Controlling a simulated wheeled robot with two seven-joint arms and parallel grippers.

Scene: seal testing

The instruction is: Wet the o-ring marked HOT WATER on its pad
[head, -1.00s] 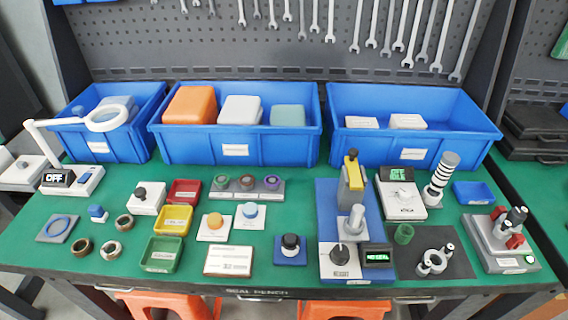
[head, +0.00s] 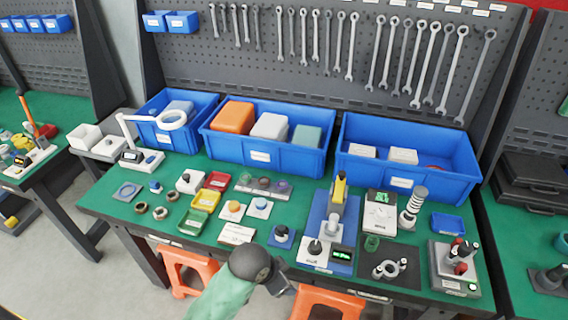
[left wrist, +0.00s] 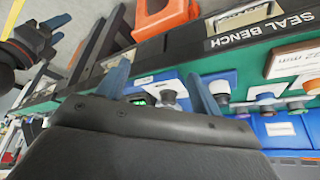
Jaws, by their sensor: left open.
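A rack (head: 265,195) on the green bench holds a green, a dark red and a purple o-ring (head: 283,187). No HOT WATER mark is legible. A blue ring lies on a grey square plate (head: 126,196) at the bench's left end. My left gripper (left wrist: 157,70) is open and empty, near the bench's front edge. In the head view it (head: 283,280) shows partly. My right gripper (left wrist: 42,38) shows at the left wrist view's upper left; its jaw state is unclear.
Red, yellow and green trays (head: 192,222) stand left of centre, with several loose rings (head: 160,213) beside them. A blue-based press (head: 333,205) and a ring fixture (head: 387,270) stand to the right. Blue bins (head: 262,152) line the back. Orange stools (head: 186,262) stand under the bench.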

